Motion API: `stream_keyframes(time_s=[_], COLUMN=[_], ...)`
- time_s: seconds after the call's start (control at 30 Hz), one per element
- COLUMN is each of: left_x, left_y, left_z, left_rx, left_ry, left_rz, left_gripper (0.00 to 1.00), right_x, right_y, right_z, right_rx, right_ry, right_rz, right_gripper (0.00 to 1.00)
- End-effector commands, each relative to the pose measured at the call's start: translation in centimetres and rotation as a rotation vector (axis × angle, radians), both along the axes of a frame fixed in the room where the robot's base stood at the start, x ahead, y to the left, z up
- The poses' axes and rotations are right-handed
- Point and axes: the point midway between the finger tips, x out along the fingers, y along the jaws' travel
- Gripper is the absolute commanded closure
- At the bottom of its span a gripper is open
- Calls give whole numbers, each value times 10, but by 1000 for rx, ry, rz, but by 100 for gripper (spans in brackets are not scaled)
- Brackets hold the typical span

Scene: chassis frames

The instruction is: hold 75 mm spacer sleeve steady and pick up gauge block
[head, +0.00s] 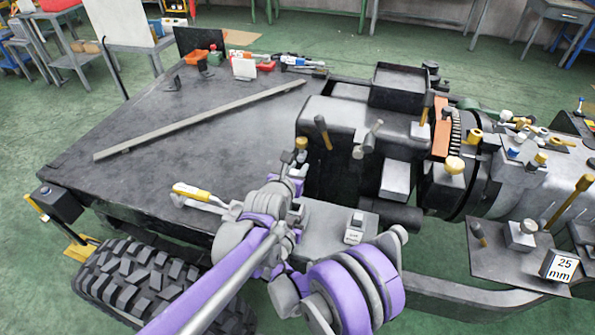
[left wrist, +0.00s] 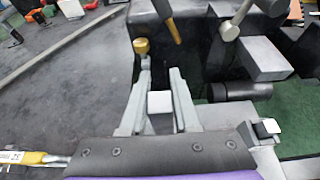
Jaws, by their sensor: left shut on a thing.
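My left gripper (head: 296,172) is over the near edge of the dark deck. In the left wrist view its two grey fingers (left wrist: 160,76) stand either side of a small pale block-like thing (left wrist: 160,102) and are shut on it. I cannot tell whether this is the gauge block or the end of a sleeve. A small grey block with a pale label (head: 354,228) stands right of the gripper, apart from it; it also shows in the left wrist view (left wrist: 267,129). No sleeve marked 75 mm can be read. My right gripper is not in view.
A yellow-topped tool (head: 301,143) stands close behind the gripper. A yellow-handled tool (head: 192,193) lies left. A block marked 25 mm (head: 560,267) is far right. The deck's middle (head: 220,150) is mostly clear.

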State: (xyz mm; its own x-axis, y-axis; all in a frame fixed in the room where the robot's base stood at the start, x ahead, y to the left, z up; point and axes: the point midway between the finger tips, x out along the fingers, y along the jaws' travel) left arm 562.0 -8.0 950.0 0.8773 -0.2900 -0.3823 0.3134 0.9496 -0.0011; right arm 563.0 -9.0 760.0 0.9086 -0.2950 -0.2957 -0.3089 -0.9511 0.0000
Motion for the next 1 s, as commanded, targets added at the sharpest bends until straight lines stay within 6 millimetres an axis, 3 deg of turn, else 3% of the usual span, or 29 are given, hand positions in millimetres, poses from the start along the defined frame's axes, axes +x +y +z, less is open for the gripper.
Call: stream_keyframes(time_s=[0.03,0.23,0.63,1.0], left_x=[0,0,0,0], left_y=[0,0,0,0], left_z=[0,0,0,0], left_rx=[0,0,0,0], left_ry=[0,0,0,0], left_rz=[0,0,0,0], left_gripper=[100,100,100,100], right_x=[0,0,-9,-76], right_y=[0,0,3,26], right_z=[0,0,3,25], right_rx=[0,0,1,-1], right_ry=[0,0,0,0], right_rz=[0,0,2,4], right_gripper=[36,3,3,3])
